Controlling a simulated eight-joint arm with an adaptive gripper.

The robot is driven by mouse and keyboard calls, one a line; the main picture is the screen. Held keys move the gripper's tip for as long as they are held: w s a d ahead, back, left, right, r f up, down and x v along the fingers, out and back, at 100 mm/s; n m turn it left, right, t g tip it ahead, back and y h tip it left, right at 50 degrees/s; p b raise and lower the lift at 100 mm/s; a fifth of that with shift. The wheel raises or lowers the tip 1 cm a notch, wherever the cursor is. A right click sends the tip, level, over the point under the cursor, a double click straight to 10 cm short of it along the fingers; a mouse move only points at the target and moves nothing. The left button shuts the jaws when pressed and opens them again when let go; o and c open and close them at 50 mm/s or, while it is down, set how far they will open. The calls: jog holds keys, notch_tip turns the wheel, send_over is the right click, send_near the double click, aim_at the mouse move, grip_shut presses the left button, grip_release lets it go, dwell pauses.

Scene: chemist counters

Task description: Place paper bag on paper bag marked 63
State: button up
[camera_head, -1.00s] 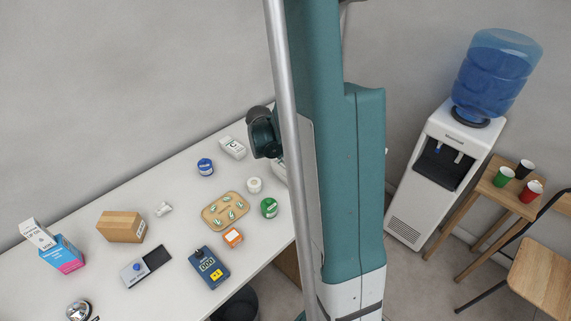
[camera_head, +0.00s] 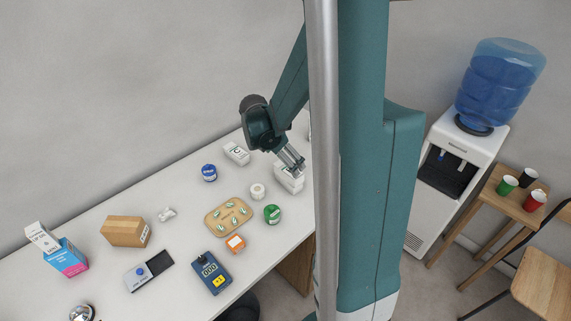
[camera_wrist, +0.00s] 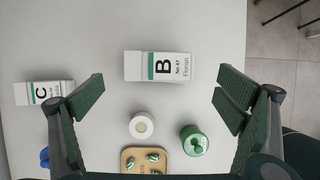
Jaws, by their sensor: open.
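A white paper bag (camera_wrist: 157,67) printed with a large B, "No 47" and "Florian" lies on the counter, and it also shows in the head view (camera_head: 289,183). A second white paper bag (camera_wrist: 42,93) marked C lies to its left, in the head view at the back of the counter (camera_head: 237,153). Its number is too small to read, and I see no 63. My gripper (camera_head: 291,166) is over the B bag in the head view. In the wrist view its fingers (camera_wrist: 158,98) are spread wide with nothing between them.
A wooden pill tray (camera_head: 228,216), a white round container (camera_head: 257,191) and a green-lidded jar (camera_head: 272,214) stand near the B bag. A blue-lidded jar (camera_head: 209,172) is near the C bag. A brown box (camera_head: 125,231) and a blue meter (camera_head: 211,273) are farther left.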

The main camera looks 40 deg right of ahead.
jog(key=shift+v, duration=1.9)
jog(key=shift+a, duration=0.15)
jog(key=s+a+r+m+t+y, duration=0.1)
jog(key=a+r+m+t, duration=0.1)
jog(key=a+r+m, duration=0.45)
jog(key=s+a+r+m+t, duration=0.15)
jog(key=a+r, duration=0.25)
jog(key=a, duration=0.6)
jog(key=s+a+r+m+t+y, duration=0.1)
jog(key=s+a+r+m+t, duration=0.1)
jog(key=s+a+m, duration=0.3)
jog(key=s+a+r+m+t+y, duration=0.1)
jog(key=s+a+m, duration=0.4)
jog(key=a, duration=0.6)
jog(key=shift+s+a+r+t+y, duration=0.35)
jog(key=shift+r+y, duration=0.35)
jog(key=shift+r, duration=0.3)
